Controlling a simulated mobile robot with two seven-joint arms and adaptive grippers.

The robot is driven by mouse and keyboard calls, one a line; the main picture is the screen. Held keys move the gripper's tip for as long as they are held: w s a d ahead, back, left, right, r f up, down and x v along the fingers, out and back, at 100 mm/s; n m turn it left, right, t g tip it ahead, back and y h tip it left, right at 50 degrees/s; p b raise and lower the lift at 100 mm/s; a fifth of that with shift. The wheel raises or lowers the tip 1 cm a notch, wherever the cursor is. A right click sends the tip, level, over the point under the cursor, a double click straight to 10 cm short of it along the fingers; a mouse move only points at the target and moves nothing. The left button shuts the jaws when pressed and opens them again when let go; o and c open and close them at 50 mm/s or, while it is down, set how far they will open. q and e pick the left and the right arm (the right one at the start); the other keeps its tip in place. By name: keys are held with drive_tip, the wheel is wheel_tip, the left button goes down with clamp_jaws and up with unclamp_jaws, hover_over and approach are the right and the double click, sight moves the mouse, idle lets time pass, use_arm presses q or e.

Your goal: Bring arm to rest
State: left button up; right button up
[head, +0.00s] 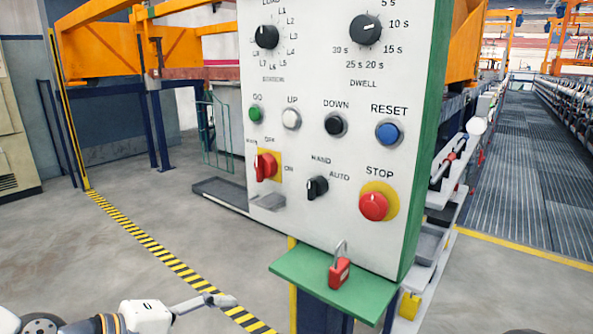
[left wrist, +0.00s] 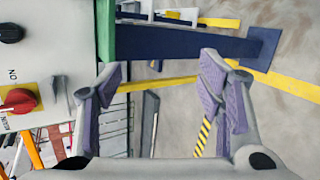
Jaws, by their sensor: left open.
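My left gripper (head: 222,302) is low in the head view, left of the control panel (head: 300,100) and over the floor. In the left wrist view its two fingers (left wrist: 158,68) are spread wide with nothing between them. The white panel also shows at the left of that view, with the red main switch (left wrist: 18,100) at its edge. My right gripper is in neither view.
A green shelf (head: 300,278) juts out under the panel, with a red padlock (head: 339,274) on it. A yellow-black floor stripe (head: 150,243) runs past my left gripper. Open floor (head: 100,260) lies to the left. A grated walkway (head: 510,160) runs off at right.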

use_arm(q)
drive_tip(key=s+f+m+g+y+p, duration=0.2)
drive_tip(key=s+f+g, duration=0.1)
drive_tip(key=s+f, duration=0.55)
drive_tip(key=s+f+m+g+y+p, duration=0.1)
drive_tip(key=s+f+m+g, duration=0.15)
drive_tip(key=s+f, duration=0.65)
drive_tip(key=s+a+m+g+y+p, duration=0.1)
drive_tip(key=s+a, duration=0.4)
drive_tip(key=s, duration=0.6)
drive_tip(key=s+a+m+g+y+p, duration=0.2)
drive_tip(key=s+a+m+g+y, duration=0.1)
drive_tip(key=s, duration=0.9)
drive_tip(key=shift+a+r+m+g+y, duration=0.35)
drive_tip(key=shift+a+r+m+y, duration=0.1)
drive_tip(key=shift+a+m+y, duration=0.5)
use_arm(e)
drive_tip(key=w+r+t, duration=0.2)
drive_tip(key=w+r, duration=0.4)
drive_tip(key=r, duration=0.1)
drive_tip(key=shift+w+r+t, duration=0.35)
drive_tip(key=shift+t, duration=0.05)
use_arm(q)
drive_tip(key=shift+a, duration=0.1)
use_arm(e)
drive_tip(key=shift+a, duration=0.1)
